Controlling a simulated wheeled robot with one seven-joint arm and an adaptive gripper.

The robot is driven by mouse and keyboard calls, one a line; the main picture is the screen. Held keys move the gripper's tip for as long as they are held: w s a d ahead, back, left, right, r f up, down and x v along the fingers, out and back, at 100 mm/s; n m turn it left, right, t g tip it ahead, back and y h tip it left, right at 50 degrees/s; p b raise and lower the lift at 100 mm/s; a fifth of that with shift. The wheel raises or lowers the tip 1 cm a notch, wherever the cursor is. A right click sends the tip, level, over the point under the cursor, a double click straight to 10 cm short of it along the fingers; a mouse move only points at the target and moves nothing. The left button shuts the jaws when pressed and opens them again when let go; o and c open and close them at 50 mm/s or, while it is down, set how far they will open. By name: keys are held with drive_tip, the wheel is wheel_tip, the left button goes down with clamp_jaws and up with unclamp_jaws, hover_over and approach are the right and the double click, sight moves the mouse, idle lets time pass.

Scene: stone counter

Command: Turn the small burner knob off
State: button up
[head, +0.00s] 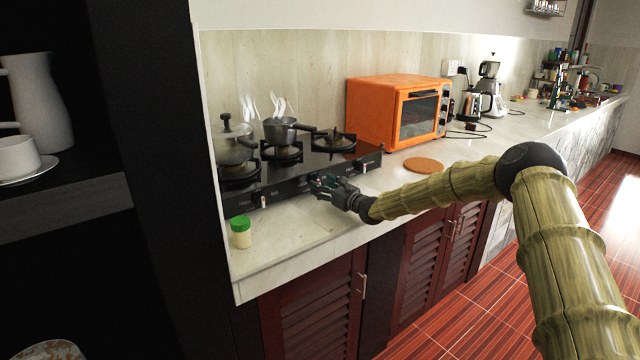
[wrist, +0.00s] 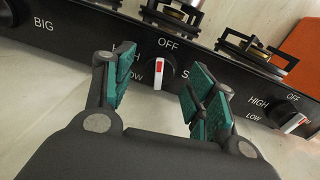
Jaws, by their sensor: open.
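The middle stove knob (wrist: 158,76) is white with a red mark on its upper end, which points up, roughly toward the word OFF; I cannot judge the exact angle. A label starting with S, partly covered by a finger, is to its right. My gripper (wrist: 155,84) is open, with one green-padded finger on each side of the knob; I cannot tell whether either touches it. In the head view my gripper (head: 322,184) is at the front panel of the black stove (head: 290,188) and hides most of this knob.
Another knob (wrist: 290,123) is on the right of the panel. A pot (head: 233,148) and a pan (head: 283,131) stand on burners with white wisps above. A green-lidded jar (head: 240,232) stands front left. An orange oven (head: 390,108) and round board (head: 424,165) are right.

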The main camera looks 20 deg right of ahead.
drive_tip(key=shift+x, duration=1.2)
